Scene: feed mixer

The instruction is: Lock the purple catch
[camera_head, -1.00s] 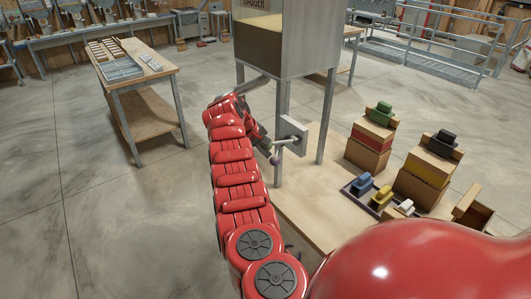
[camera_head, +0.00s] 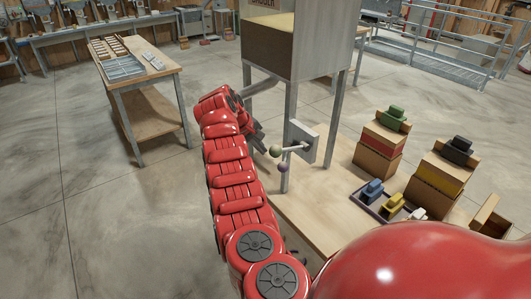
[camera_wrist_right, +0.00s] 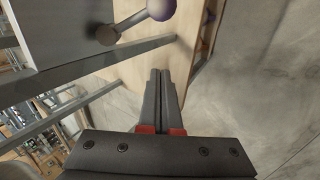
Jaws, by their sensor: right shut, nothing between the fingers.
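In the right wrist view the purple knob (camera_wrist_right: 161,9) sits at the top edge, on a short grey rod with a round pivot end. My right gripper (camera_head: 262,149) is just left of the knobs, apart from them. In the wrist view its dark fingers (camera_wrist_right: 160,73) are shut together with nothing between them, below the purple knob. My left gripper is out of view.
The grey hopper (camera_head: 300,35) stands on legs over a wooden platform (camera_head: 300,210). Stacked boxes (camera_head: 378,150) with coloured blocks and a tray stand to the right. A wooden table (camera_head: 150,120) stands at the left, with bare floor between it and my arm.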

